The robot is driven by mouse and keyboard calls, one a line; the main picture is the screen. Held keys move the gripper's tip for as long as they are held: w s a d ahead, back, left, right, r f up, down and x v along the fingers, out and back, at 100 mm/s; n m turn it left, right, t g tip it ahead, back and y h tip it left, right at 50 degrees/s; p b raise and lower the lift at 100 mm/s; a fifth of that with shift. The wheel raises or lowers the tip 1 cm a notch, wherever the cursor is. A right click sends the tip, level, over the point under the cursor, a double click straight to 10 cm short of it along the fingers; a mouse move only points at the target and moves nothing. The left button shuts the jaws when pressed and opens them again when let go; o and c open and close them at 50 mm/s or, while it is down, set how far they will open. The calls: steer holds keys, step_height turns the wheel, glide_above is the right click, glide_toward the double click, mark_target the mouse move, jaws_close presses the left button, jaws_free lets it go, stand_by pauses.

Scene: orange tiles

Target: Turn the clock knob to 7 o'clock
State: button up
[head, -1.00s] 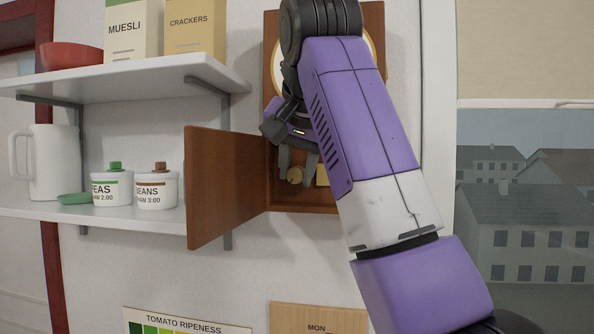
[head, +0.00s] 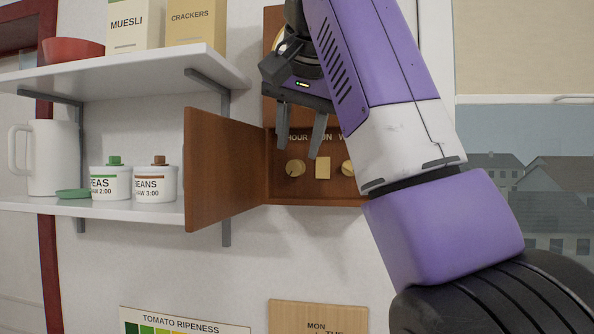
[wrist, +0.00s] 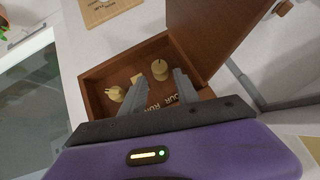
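The clock's lower wooden compartment (head: 285,190) is open and holds a row of pale brass controls. The round knob under the HOUR label (head: 296,168) is at the left of the row; it also shows in the wrist view (wrist: 159,70). My gripper (head: 298,142) is open and empty, its fingers pointing down in the head view, above the hour knob and apart from it. In the wrist view its two grey fingers (wrist: 158,80) are spread. The knob's exact pointer setting is too small to read. My arm hides most of the clock face.
The open wooden door (head: 225,175) stands out left of the compartment. Shelves (head: 120,212) with jars are further left.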

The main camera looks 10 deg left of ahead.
steer(key=shift+b+v, duration=1)
steer(key=shift+b, duration=0.6)
